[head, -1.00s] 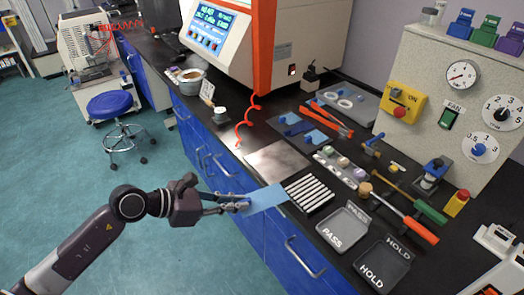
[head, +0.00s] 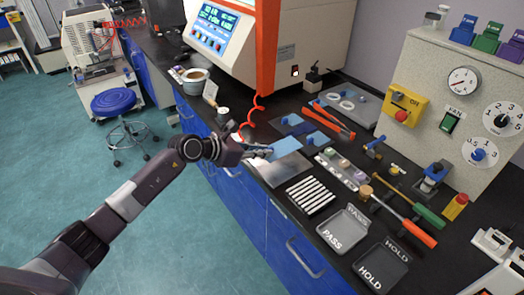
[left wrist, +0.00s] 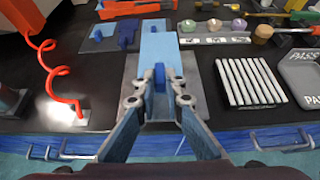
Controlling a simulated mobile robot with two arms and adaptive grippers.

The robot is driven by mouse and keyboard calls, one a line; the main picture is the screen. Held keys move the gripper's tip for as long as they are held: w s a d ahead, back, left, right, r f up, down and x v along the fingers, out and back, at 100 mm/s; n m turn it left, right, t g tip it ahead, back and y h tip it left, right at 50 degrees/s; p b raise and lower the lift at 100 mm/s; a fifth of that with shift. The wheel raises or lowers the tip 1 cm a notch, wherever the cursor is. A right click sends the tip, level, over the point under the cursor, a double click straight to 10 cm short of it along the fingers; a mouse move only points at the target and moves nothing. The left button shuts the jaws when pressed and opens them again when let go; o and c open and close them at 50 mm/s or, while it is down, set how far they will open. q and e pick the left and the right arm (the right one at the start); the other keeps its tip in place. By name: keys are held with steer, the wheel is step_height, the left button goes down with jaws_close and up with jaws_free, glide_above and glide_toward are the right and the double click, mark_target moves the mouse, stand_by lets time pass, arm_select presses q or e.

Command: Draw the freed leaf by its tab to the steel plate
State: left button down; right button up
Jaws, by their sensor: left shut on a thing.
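The leaf is a light blue sheet (head: 287,147), also in the left wrist view (left wrist: 160,50). Its darker blue tab (left wrist: 160,76) is between the fingertips of my left gripper (head: 266,150), which is shut on it. The steel plate (head: 280,170) lies on the dark bench; its bare metal also shows in the left wrist view (left wrist: 192,92). The leaf is over the plate's far part. I cannot tell whether it touches the plate. My right gripper is not in view.
A red coiled cord (head: 251,122) hangs at the left. White strips (head: 310,194) and a PASS tray (head: 344,230) sit right of the plate. The instrument (head: 225,45) stands behind.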

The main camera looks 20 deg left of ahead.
mark_target(261, 171)
arm_select(q)
steer(key=shift+s+r, duration=0.1)
steer(key=shift+f+b, duration=1.15)
steer(key=shift+f, duration=0.45)
steer(key=shift+f+b, duration=1)
steer(key=shift+f, duration=0.3)
steer(key=c, duration=1.9)
jaws_free()
steer(key=shift+c, duration=0.2)
steer(key=shift+a+r, duration=0.1)
